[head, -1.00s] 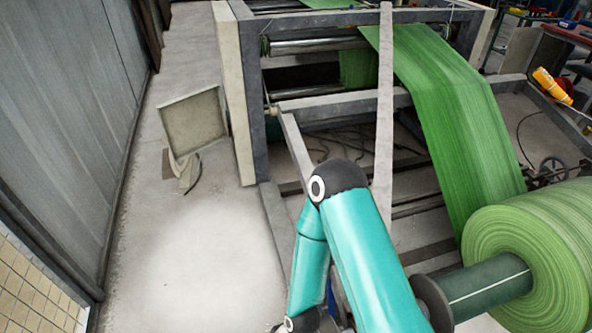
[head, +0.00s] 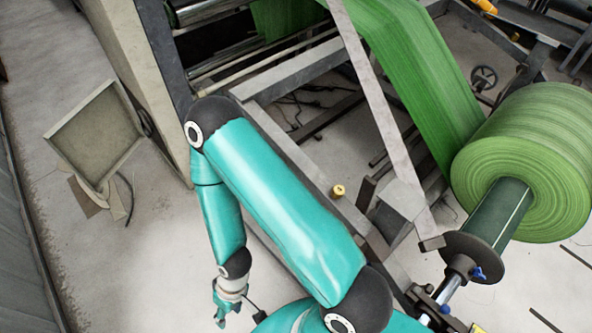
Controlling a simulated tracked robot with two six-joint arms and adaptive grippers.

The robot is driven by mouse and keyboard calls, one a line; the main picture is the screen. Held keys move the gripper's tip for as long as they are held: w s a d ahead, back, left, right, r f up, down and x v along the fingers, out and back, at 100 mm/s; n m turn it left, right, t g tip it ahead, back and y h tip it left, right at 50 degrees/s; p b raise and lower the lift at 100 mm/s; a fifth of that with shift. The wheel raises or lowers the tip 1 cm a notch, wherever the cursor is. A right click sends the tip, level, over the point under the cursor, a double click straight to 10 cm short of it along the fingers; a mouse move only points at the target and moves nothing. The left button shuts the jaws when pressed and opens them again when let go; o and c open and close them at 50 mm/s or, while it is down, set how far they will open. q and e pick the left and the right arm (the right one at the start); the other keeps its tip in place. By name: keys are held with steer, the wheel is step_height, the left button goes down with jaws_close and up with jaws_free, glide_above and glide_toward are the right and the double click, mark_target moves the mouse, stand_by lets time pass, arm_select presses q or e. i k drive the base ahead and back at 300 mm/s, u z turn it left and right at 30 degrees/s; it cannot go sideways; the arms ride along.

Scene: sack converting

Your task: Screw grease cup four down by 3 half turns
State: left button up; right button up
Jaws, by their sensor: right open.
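A small brass cup (head: 338,190) with a round cap stands on the grey frame rail, near the middle of the view. It looks like a grease cup; I cannot read a number on it. My right arm reaches up to its elbow, then down to the wrist at the lower left. My left gripper is out of view.
A green roll (head: 530,165) on a dark shaft stands at the right, with its green web (head: 410,75) running up into the machine. A slanted grey bar (head: 375,90) crosses beside the cup. A tilted square panel (head: 97,135) is at the left. Floor at lower left is clear.

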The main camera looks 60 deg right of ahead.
mark_target(337, 191)
steer(key=u, duration=0.2)
steer(key=i, duration=0.8)
steer(key=z, duration=2)
steer(key=i, duration=0.25)
steer(key=z, duration=2.3)
steer(key=k, duration=0.6)
steer(key=z, duration=0.2)
steer(key=i, duration=0.55)
steer(key=u, duration=0.25)
